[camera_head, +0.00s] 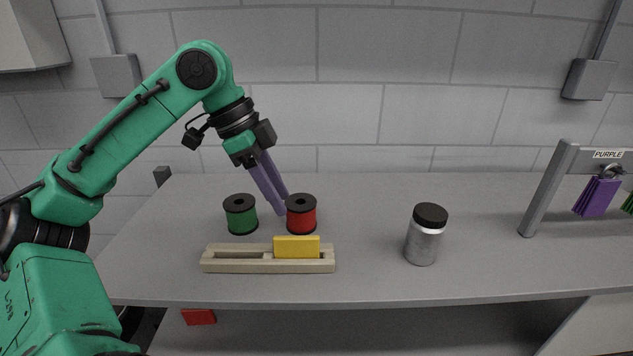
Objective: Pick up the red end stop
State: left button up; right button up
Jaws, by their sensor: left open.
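A red block (198,316), which looks like the end stop, lies low at the left, below the level of the tabletop. Only part of it shows below the table's front edge. My left gripper (282,206) has purple fingers that point down over the table, between a green spool (240,215) and a red spool (301,216). Its fingers are apart and hold nothing that I can see. The fingertips are close to the red spool's left side; I cannot tell whether they touch it. The gripper is well above and to the right of the red block. My right gripper is not in view.
A wooden tray (220,267) with a yellow block (297,248) stands near the grey table's (480,275) front edge. A black-lidded metal jar (422,243) stands right of it. A grey rack (550,190) labelled PURPLE holds purple tags (597,196) at the right. The table's back middle is clear.

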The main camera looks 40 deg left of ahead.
aim_at(192, 316)
jog(key=k, duration=1.5)
